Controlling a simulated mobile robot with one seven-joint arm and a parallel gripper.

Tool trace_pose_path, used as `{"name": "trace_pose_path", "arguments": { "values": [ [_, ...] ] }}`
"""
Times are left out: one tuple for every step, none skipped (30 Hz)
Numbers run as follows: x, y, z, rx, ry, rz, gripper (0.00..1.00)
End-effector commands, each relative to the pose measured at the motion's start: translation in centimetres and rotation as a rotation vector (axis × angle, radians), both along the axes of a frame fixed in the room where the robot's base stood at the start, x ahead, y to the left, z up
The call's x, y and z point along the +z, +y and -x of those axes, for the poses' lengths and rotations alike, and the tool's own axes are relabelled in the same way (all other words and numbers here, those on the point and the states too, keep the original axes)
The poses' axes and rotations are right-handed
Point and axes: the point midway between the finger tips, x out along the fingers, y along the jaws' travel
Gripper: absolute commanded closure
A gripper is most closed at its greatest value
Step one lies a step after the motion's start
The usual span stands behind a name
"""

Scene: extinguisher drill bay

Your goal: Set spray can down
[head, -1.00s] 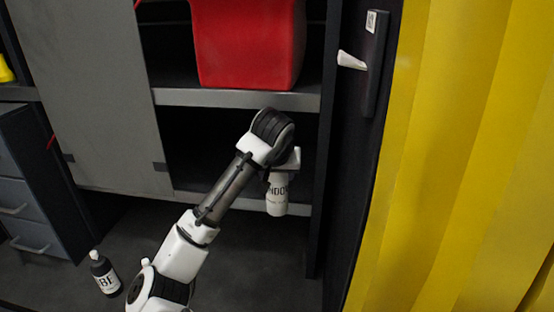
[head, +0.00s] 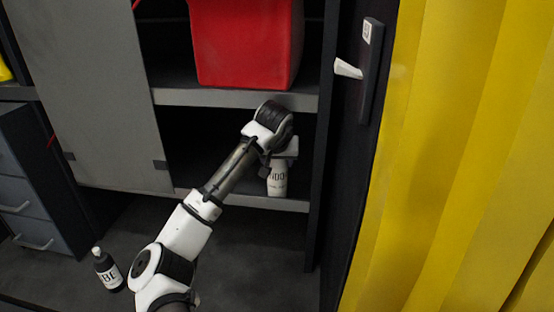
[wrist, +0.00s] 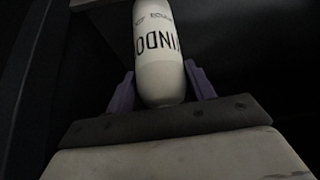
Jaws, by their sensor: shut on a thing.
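The white spray can (head: 277,180) with dark lettering is upright at the lower shelf (head: 250,201) of the cabinet, near its right side. In the head view its base appears at the shelf's front edge; I cannot tell whether it touches the shelf. My gripper (head: 280,160) is shut on the can, its upper part hidden by my arm. In the wrist view the can (wrist: 160,55) stands between the two purple fingers of my gripper (wrist: 162,85), one on each side.
A red container (head: 246,45) sits on the shelf above. A dark bottle (head: 107,270) with a white label stands on the floor at lower left. A grey door panel (head: 90,90) borders the opening on the left, a dark door with a handle (head: 348,69) on the right. A yellow curtain (head: 440,150) hangs farther right.

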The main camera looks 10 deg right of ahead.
Motion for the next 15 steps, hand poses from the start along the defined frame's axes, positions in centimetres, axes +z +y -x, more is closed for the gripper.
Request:
{"name": "trace_pose_path", "arguments": {
  "values": [
    [-0.11,-0.01,0.02,-0.001,0.0,0.001,0.44],
    [-0.08,-0.02,0.02,0.0,0.0,0.0,0.4],
    [-0.06,-0.01,0.01,0.0,0.0,0.0,0.35],
    [-0.06,-0.01,0.01,0.0,0.0,0.0,0.31],
    [-0.06,-0.01,0.01,0.0,0.0,0.0,0.27],
    [-0.06,-0.01,0.01,0.0,0.0,0.0,0.24],
    [-0.06,-0.01,0.01,0.0,0.0,0.0,0.24],
    [-0.05,-0.01,0.01,0.0,0.0,0.0,0.24],
    [-0.05,-0.01,0.01,0.0,0.0,0.0,0.24],
    [-0.04,-0.01,0.01,0.0,0.0,0.0,0.24],
    [-0.04,-0.01,0.01,0.0,0.0,0.0,0.24],
    [-0.04,-0.01,0.01,0.0,0.0,0.0,0.24],
    [-0.02,0.0,0.01,0.0,0.0,0.0,0.24],
    [0.04,0.0,0.01,0.0,0.0,0.0,0.24],
    [0.2,0.01,0.0,0.001,-0.001,0.0,0.24]
  ]
}}
